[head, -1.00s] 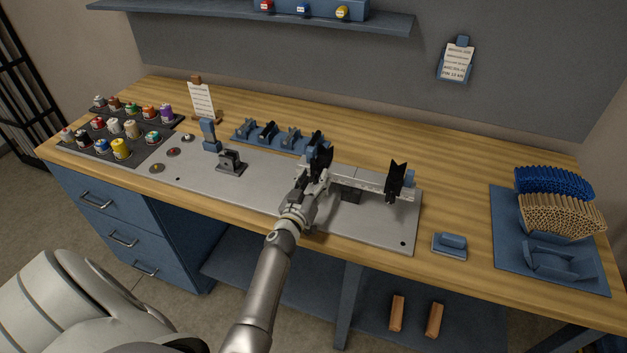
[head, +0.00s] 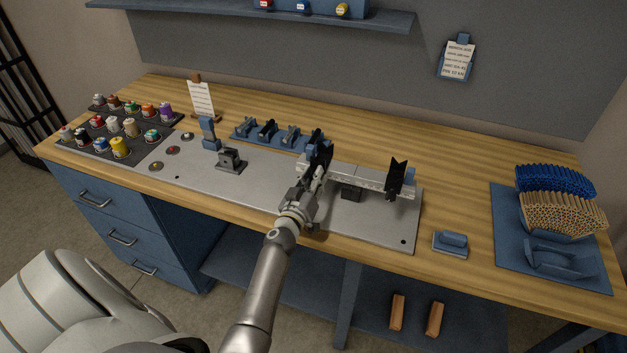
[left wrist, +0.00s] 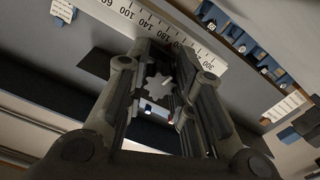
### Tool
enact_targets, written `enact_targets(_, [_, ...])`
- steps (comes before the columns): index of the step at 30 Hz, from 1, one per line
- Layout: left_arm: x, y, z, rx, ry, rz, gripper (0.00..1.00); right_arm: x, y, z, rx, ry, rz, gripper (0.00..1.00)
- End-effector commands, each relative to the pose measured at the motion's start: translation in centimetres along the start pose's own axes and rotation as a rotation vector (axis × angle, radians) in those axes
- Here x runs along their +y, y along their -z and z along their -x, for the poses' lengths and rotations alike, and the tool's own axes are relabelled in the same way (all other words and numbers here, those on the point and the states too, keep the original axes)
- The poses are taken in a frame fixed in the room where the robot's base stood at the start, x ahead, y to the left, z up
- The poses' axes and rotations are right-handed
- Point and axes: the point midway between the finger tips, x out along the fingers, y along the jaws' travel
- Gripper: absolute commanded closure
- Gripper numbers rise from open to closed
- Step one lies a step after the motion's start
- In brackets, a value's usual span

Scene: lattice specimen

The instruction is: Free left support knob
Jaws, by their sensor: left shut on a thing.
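My left gripper (head: 311,178) is at the front of the left support (head: 320,152), a dark upright at the left end of a white graduated rail (head: 350,176). In the left wrist view my left gripper (left wrist: 160,92) has its fingers closed on a small grey lobed knob (left wrist: 158,86), seen between them below the scale. In the head view the gripper hides this knob. The right support (head: 395,178), dark with a notched top, stands at the rail's other end. My right gripper is not in view.
The rail stands on a grey plate (head: 264,188) on the wooden bench. A small dark fixture (head: 230,161) stands left, with a blue rack (head: 268,133) behind. The plate's front right is clear.

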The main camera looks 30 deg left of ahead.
Motion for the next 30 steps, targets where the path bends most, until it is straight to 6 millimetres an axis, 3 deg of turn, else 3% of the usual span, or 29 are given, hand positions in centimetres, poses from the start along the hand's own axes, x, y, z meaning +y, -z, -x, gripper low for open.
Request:
enact_targets(12, [0.0,-0.1,0.0,0.0,-0.001,0.355,1.0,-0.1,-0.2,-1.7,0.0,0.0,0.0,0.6])
enact_targets(30, [0.1,-0.1,0.0,-0.002,0.0,0.928,1.0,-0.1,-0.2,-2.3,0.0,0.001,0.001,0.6])
